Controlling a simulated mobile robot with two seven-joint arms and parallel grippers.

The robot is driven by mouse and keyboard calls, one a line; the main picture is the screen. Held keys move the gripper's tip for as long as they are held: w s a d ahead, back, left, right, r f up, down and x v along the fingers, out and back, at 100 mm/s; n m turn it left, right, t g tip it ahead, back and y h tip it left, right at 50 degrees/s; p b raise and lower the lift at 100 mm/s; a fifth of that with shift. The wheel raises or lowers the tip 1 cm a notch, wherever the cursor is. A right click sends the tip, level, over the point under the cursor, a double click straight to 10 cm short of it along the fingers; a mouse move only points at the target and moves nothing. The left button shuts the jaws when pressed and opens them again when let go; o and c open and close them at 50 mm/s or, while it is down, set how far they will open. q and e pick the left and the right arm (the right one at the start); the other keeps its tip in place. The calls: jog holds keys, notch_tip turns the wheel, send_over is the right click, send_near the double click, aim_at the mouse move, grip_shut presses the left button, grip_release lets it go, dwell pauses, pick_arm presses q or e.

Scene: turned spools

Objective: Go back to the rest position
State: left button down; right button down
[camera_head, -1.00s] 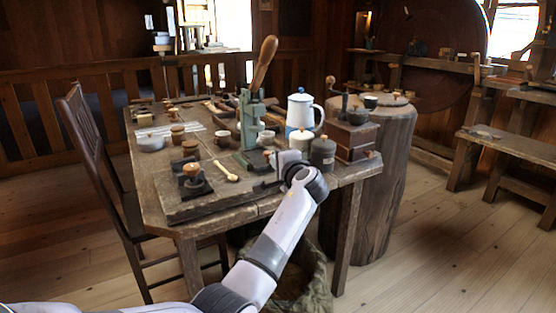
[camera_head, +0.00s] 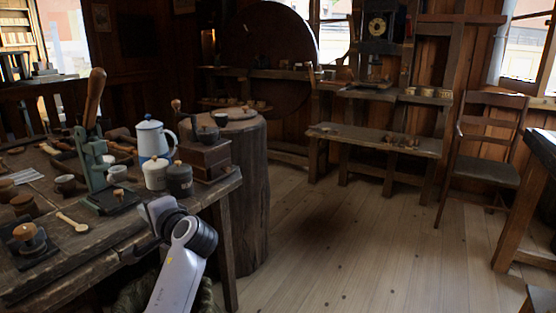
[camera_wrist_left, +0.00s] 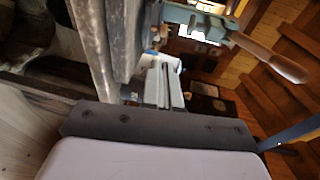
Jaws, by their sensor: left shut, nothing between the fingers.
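My left gripper (camera_head: 156,208) is shut and empty beside the right front edge of the wooden table (camera_head: 88,260), just in front of the dark jar and the white jar. In the left wrist view its fingers (camera_wrist_left: 163,88) show close together, pointing up the picture, with the table edge (camera_wrist_left: 96,40) to their left. My left forearm comes in from the bottom of the head view. My right gripper is in neither view.
The table holds a green press (camera_head: 94,165) with a wooden handle, a blue-and-white pot (camera_head: 150,138), a white jar (camera_head: 155,174), a dark jar (camera_head: 179,180) and a coffee mill (camera_head: 207,159). A stump (camera_head: 248,190) stands behind. The floor (camera_head: 340,240) to the right is clear.

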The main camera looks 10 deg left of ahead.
pick_arm(q)
jog(key=s+d+f+t+h, duration=0.1)
jog(key=s+d+f+h, duration=0.25)
jog(key=f, duration=0.65)
jog(key=s+d+f+t+h, duration=0.1)
jog(key=s+d+f+h, duration=0.3)
jog(key=f, duration=0.7)
jog(key=s+d+f+h, duration=0.4)
jog(key=s+f+h, duration=0.15)
jog(key=s, duration=0.35)
jog(key=s+d+f+n+h, duration=0.2)
jog(key=s+d+n+h, duration=0.3)
jog(key=s, duration=0.8)
notch_tip(320, 180, up, 14)
jog(key=m+y+p, duration=0.1)
jog(key=y+p, duration=0.1)
jog(key=p, duration=1.5)
jog(key=shift+a, duration=0.15)
